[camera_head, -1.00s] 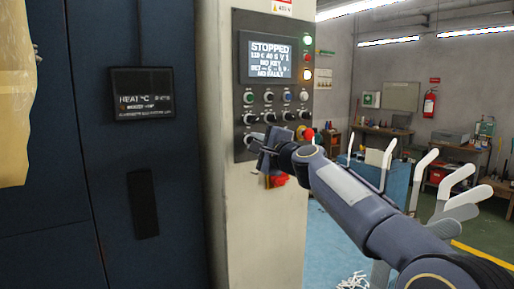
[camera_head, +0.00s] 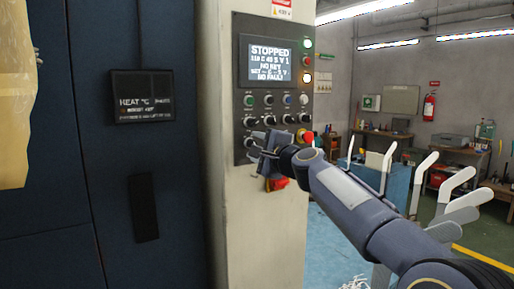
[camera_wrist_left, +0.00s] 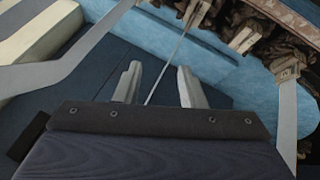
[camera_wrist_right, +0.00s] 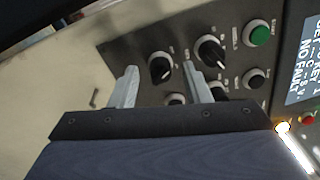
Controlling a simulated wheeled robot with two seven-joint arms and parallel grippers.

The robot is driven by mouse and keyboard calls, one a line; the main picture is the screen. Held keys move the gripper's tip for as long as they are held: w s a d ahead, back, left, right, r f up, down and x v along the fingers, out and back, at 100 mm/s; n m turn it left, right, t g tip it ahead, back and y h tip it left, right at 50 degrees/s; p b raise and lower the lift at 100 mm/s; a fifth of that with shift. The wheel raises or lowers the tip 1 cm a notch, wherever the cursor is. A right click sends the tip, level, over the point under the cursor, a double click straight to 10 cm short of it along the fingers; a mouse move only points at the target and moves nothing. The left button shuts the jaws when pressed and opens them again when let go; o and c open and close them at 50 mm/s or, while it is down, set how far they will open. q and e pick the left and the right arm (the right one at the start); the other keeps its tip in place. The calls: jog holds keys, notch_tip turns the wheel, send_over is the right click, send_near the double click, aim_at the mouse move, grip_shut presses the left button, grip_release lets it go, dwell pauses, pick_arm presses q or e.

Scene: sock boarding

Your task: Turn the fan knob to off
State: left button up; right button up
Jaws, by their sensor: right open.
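The control panel (camera_head: 271,55) stands on a pale column, with its screen (camera_head: 267,60) reading STOPPED. Rows of knobs and buttons lie below the screen. My right gripper (camera_head: 262,139) is at the panel's lower left, covering part of the lowest controls. In the right wrist view its open fingers (camera_wrist_right: 160,82) point at the panel. A black knob with a pale pointer (camera_wrist_right: 160,68) appears between the fingertips, and a second black knob (camera_wrist_right: 210,50) is just beyond the right finger. Their labels are too small to read. My left gripper (camera_wrist_left: 160,83) is open and empty, seen only in the left wrist view.
A red-and-yellow emergency button (camera_head: 306,135) is right of my right gripper. A green button (camera_wrist_right: 260,35) is near the knobs. A dark cabinet (camera_head: 140,60) with a HEAT display (camera_head: 142,97) stands left. A blue cart with upright white boards (camera_head: 397,185) is at right.

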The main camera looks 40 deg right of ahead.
jog(key=s+a+b, duration=0.1)
jog(key=s, duration=0.6)
jog(key=shift+s+f, duration=0.15)
jog(key=shift+s, duration=0.2)
